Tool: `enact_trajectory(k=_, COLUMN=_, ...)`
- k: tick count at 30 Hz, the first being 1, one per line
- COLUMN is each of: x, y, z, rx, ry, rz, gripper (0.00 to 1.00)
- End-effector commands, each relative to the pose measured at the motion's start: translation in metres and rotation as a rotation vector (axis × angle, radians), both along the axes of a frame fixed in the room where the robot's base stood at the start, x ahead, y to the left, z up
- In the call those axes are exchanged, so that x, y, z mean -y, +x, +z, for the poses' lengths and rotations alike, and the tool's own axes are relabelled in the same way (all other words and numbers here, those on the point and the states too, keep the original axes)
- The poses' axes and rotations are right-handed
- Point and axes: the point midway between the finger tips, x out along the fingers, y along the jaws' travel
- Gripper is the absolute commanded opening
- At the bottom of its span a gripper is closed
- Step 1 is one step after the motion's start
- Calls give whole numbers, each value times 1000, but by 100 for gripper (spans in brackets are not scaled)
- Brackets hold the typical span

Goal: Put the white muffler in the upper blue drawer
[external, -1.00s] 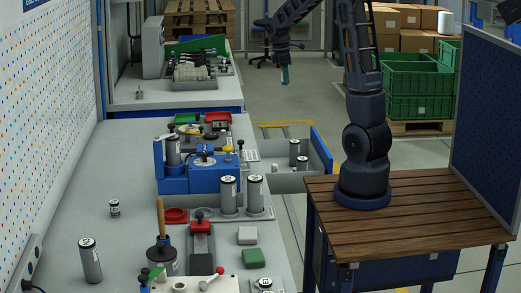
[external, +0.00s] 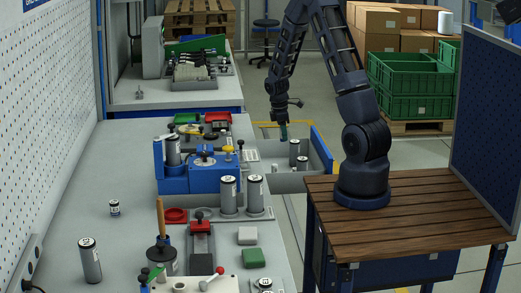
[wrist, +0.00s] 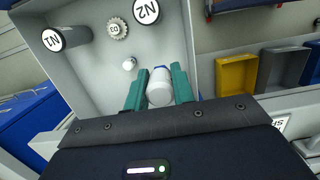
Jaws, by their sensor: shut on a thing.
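My gripper (external: 283,131) hangs over the far part of the open drawer, its teal fingers pointing down. The muffler is too small to make out in the external view. The open drawer has a blue front (external: 321,150) and a grey inside (wrist: 90,85). From these frames I cannot tell how far the muffler is above the drawer floor.
Two silver cylinders (external: 294,150) stand in the drawer; in the wrist view they are marked N1 (wrist: 52,40) and N2 (wrist: 146,10). A round toothed cap (wrist: 117,28) and a small white piece (wrist: 129,63) are also inside. Yellow and grey bins (wrist: 237,72) are at right.

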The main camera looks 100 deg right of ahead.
Motion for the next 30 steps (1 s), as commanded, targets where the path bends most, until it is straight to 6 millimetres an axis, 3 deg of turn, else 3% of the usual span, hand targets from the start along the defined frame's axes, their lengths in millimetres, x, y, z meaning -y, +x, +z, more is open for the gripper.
enact_trajectory(k=5, x=-1, y=0, z=-23, rx=-2, ry=3, rz=1, gripper=2)
enact_trajectory(k=24, x=-1, y=0, z=-140, rx=-2, ry=4, rz=1, gripper=2)
enact_trajectory(k=30, x=0, y=0, z=-161, rx=-1, ry=1, rz=2, gripper=2)
